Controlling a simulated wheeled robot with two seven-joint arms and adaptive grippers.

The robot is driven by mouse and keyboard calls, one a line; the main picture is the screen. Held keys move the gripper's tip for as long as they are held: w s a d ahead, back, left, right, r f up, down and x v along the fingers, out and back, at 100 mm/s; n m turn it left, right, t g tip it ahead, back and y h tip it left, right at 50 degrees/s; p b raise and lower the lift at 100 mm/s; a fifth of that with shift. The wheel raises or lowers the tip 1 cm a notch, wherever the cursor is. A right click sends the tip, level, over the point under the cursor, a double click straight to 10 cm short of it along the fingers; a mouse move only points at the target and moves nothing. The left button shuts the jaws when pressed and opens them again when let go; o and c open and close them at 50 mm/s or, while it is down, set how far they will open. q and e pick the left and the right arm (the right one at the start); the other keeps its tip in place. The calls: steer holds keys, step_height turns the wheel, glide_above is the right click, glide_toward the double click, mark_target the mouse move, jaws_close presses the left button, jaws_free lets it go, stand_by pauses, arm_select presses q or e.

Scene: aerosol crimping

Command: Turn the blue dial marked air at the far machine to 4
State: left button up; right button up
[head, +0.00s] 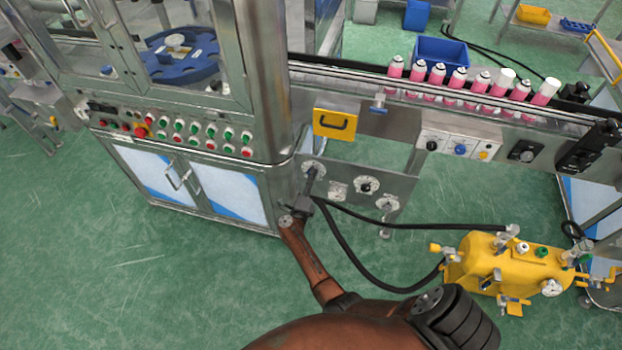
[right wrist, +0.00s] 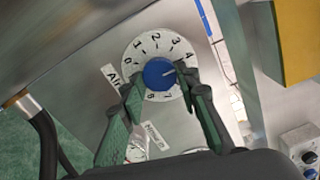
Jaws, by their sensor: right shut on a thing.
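The blue dial marked Air (right wrist: 157,74) sits on a round white scale plate (right wrist: 136,53) on a metal panel. In the right wrist view, its pale pointer line is directed to the right, roughly toward the 4 or just below it; a finger hides part of the scale there. My right gripper (right wrist: 158,79) has one finger on each side of the dial and is shut on it. In the head view, my right gripper (head: 303,203) reaches the panel's left end, and the dial's scale plate (head: 318,168) is partly hidden. My left gripper is out of view.
Other round dials (head: 367,187) share the panel. A yellow handled plate (head: 335,124) is above, and a conveyor with pink cans (head: 458,78) runs right. Black hoses (head: 350,255) lead to a yellow tank (head: 508,264). A machine cabinet (head: 228,190) stands left.

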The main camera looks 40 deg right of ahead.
steer(key=o, duration=1.2)
steer(key=shift+c, duration=0.2)
